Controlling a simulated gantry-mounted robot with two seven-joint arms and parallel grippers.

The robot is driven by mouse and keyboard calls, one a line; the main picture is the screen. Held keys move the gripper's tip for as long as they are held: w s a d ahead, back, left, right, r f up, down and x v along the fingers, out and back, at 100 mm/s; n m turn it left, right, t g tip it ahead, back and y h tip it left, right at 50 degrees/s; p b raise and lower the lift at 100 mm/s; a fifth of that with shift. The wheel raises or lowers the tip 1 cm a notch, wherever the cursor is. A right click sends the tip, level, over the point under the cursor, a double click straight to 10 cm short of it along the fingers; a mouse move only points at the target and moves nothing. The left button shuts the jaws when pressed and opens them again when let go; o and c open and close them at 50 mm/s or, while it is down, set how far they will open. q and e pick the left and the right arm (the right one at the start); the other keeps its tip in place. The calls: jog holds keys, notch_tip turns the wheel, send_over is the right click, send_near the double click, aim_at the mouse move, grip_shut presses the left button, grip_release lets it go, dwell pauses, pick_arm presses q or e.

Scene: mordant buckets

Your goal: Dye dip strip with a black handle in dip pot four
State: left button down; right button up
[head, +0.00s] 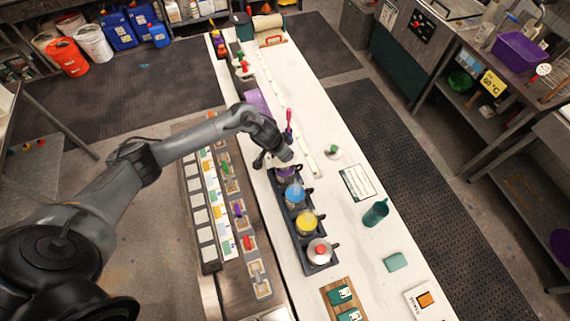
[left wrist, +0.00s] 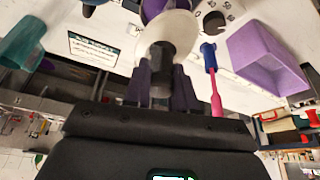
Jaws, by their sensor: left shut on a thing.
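My left gripper (head: 283,153) is over the far end of a dark rack (head: 319,268) of pots in the head view. In the left wrist view the gripper (left wrist: 161,82) is shut on a black handle (left wrist: 160,58). A white round piece (left wrist: 172,30) shows behind the handle; I cannot tell whether it belongs to it. A purple pot (head: 287,174) stands right beneath the gripper, partly hidden by it. Nearer in the rack are a blue pot (head: 295,194), a yellow pot (head: 307,222) and a pot with a red-knobbed whitish top (head: 319,251). No strip is visible below the handle.
A wooden board (head: 228,283) with several coloured handles lies left of the rack. A white disc with a green knob (head: 333,152), a teal cup (head: 375,213) and a teal block (head: 396,262) stand to the right. A pink-and-blue tool (head: 289,125) stands behind the gripper, near a purple container (left wrist: 267,56).

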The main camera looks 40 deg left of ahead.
pick_arm(q)
jog(key=shift+f+b, duration=1.3)
jog(key=shift+f, duration=1.3)
jog(key=shift+a+r, duration=0.1)
jog(key=shift+r, duration=0.1)
jog(key=shift+w+a+p, duration=0.15)
jog(key=shift+p, duration=0.3)
jog(key=shift+d, duration=0.2)
jog(key=shift+s+d+p, duration=0.15)
jog(key=shift+s+p, duration=0.05)
jog(key=shift+p, duration=0.1)
jog(key=shift+s+d+f, duration=0.1)
jog(key=shift+d+f, duration=0.1)
jog(key=shift+r, duration=0.15)
